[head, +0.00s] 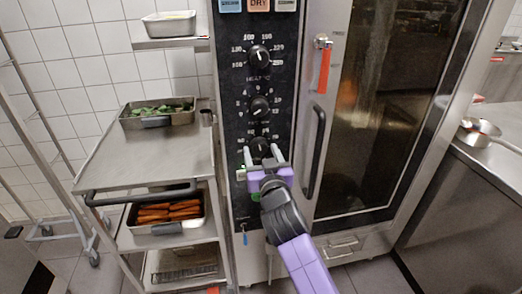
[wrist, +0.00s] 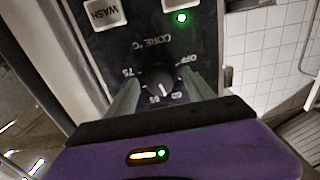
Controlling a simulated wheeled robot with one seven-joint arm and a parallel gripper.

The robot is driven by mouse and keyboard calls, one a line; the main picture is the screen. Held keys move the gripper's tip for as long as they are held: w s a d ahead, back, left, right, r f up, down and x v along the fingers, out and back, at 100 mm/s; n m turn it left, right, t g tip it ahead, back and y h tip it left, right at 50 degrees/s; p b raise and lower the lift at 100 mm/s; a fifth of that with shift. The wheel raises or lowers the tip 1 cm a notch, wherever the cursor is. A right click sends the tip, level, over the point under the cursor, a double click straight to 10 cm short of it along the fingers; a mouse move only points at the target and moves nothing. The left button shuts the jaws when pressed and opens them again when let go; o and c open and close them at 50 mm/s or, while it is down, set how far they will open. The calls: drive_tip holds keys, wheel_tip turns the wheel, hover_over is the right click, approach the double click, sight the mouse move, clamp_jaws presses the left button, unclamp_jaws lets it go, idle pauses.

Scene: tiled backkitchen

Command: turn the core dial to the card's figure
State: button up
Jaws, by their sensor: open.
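The core dial (wrist: 160,80) is a round black knob with a white pointer line, under upside-down "CORE °C" lettering in the wrist view. OFF, 75, 65 and 60 are legible around it, and the pointer faces the picture's bottom, near 65 and 60. In the head view the core dial (head: 260,147) is the lowest of three dials on the black panel. My gripper (head: 262,156) is open, one finger on each side of this dial; the fingers (wrist: 161,95) flank it in the wrist view too. I cannot tell whether they touch it. No card with a readable figure shows.
Two other dials, the top one (head: 259,57) and the middle one (head: 260,107), sit above. The oven door handle (head: 316,150) and a red tag (head: 324,72) are to the right. A steel trolley (head: 150,160) with food trays stands left. A WASH button (wrist: 102,12) is near the dial.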

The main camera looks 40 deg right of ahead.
drive_tip(key=shift+w+d, duration=0.2)
drive_tip(key=shift+w, duration=0.05)
drive_tip(key=c, duration=1.3)
drive_tip(key=shift+n, duration=1)
drive_tip(key=o, duration=1.3)
